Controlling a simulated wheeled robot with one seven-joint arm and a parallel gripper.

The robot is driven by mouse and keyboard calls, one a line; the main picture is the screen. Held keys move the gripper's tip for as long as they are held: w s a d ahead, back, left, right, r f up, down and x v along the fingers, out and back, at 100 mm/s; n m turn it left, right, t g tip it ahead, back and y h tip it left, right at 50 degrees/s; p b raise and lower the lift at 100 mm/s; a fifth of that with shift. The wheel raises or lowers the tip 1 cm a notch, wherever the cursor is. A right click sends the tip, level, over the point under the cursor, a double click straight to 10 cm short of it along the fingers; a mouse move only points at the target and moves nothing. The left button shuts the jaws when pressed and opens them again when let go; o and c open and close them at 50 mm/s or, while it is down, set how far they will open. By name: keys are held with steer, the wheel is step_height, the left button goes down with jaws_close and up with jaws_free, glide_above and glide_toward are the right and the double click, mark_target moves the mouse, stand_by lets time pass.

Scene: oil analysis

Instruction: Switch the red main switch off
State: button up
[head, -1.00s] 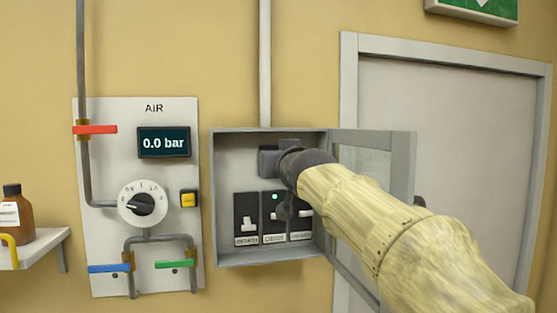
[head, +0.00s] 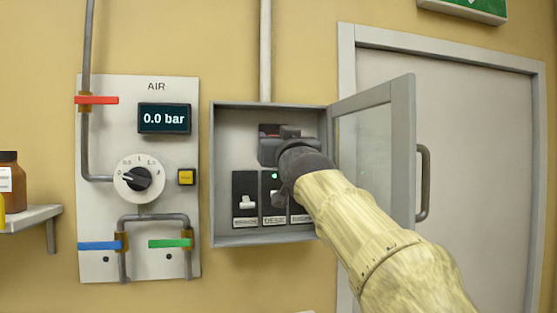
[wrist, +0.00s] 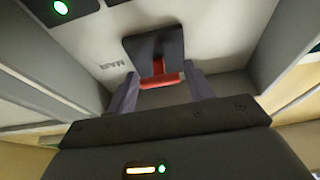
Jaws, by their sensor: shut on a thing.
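In the head view only a bit of red (head: 269,130) shows above my gripper (head: 283,148). In the wrist view my gripper (wrist: 160,84) has one finger at each end of the red crossbar and is shut on it. My wrist hides most of the switch in the head view.
The grey cabinet (head: 224,238) has its glazed door (head: 402,150) swung open to the right, beside my arm. Small breaker switches (head: 247,202) sit below, with a green light (head: 275,176). The air panel (head: 100,262) is at left.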

steer(key=t+b, duration=0.1)
steer(key=b, duration=0.1)
steer(key=f+t+b, duration=0.1)
steer(key=b, duration=0.1)
steer(key=t+y+b, duration=0.1)
steer(key=b, duration=0.2)
steer(key=shift+w+f, duration=0.15)
steer(key=shift+f, duration=0.15)
steer(key=shift+t+b, duration=0.4)
steer(key=shift+b, duration=0.05)
steer(key=shift+r, duration=0.1)
steer(key=o, duration=1)
steer(key=shift+c, duration=0.2)
